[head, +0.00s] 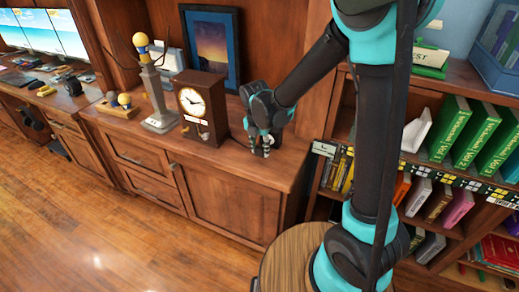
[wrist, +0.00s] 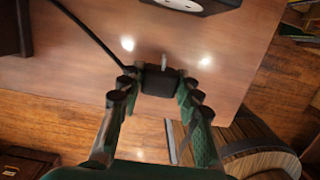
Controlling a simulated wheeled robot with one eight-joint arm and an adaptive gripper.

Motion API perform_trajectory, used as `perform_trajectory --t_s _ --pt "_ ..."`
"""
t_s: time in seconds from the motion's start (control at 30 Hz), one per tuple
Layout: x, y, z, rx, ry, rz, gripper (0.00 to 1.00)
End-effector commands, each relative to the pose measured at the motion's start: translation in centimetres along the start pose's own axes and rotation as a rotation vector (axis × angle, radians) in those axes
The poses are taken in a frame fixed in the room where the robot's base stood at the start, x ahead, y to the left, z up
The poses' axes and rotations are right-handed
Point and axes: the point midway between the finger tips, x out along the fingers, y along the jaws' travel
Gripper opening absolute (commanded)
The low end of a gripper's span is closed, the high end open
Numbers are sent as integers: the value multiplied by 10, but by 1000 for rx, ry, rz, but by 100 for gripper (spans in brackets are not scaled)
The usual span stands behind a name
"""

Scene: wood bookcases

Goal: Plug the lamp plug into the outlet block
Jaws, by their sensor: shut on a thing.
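In the wrist view my gripper (wrist: 157,84) is shut on a small black plug (wrist: 161,81). A metal prong sticks out of the plug toward the top of the picture, and a black cable (wrist: 88,33) runs up to the left. The outlet block (wrist: 188,5), dark with a white oval face, is partly cut off at the top edge. A clear gap separates it from the prong. In the head view my gripper (head: 262,146) is low at the right end of the cabinet top. The plug and outlet block cannot be made out there.
A wooden clock (head: 201,104) stands left of my gripper, with a grey stand with a yellow ball (head: 152,92) beyond it. A framed picture (head: 211,44) leans behind. A bookcase with green books (head: 468,134) is at right. The cabinet top (head: 240,172) is bare in front.

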Motion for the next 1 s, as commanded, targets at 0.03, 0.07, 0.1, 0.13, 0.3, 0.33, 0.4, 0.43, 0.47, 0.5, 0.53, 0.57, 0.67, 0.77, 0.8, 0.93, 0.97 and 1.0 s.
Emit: perform_trajectory --t_s 0.03,0.07,0.1,0.13,0.3,0.33,0.4,0.43,0.47,0.5,0.53,0.57,0.67,0.77,0.8,0.93,0.97,1.0 --pt "0 0 3 2 0 0 4" --pt "1 0 5 2 0 0 4" --pt "1 0 7 3 0 0 4" --pt "1 0 9 3 0 0 4" --pt "4 0 23 3 0 0 4" --pt "4 0 26 3 0 0 4" --pt "5 0 32 2 0 0 4" --pt "5 0 35 2 0 0 4" --pt "6 0 37 1 0 0 4" --pt "6 0 41 2 0 0 4" --pt "7 0 43 2 0 0 4" --pt "7 0 45 3 0 0 4" --pt "8 0 50 1 0 0 4" --pt "8 0 52 0 0 0 4" --pt "8 0 53 0 0 0 4" --pt "8 0 53 0 0 0 4" --pt "8 0 53 0 0 0 4" --pt "8 0 53 0 0 0 4"
